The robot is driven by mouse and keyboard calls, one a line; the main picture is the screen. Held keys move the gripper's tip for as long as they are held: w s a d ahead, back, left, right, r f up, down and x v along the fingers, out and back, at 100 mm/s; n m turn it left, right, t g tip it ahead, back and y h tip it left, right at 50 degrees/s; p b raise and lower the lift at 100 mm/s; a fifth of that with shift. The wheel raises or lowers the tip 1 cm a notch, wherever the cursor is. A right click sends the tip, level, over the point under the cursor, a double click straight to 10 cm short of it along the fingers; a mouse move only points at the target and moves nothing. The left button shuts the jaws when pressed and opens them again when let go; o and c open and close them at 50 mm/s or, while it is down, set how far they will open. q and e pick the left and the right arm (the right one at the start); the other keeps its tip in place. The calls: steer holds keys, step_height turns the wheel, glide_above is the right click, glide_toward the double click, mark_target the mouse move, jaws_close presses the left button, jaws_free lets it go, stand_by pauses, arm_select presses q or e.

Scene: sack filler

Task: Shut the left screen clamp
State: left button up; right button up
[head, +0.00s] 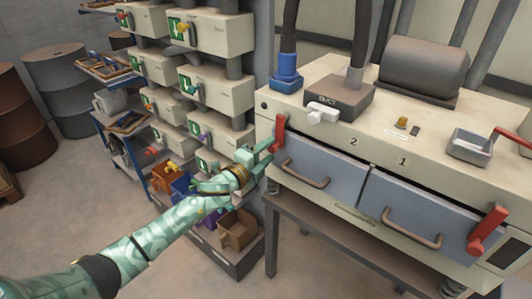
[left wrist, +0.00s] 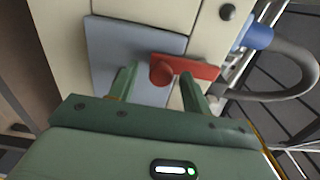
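The left screen clamp (head: 280,132) is a red lever at the left end of the machine's front, beside the left grey-blue screen panel (head: 318,172). Its handle points up in the head view. My left gripper (head: 264,154) is at the clamp's lower end. In the left wrist view my left gripper (left wrist: 158,80) is open, with its two green fingers apart. My right gripper is not in view.
A second red clamp (head: 488,230) is at the right end of the front. A right screen panel (head: 412,212) and bar handles (head: 305,176) jut from the front.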

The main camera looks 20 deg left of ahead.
arm_select(q)
steer(key=shift+s, duration=0.1)
steer(key=shift+s+a, duration=0.1)
steer(key=shift+s, duration=0.2)
steer(key=v, duration=1.5)
steer(key=shift+s+p, duration=0.25)
steer(key=shift+p, duration=0.05)
steer(key=shift+a, duration=0.15)
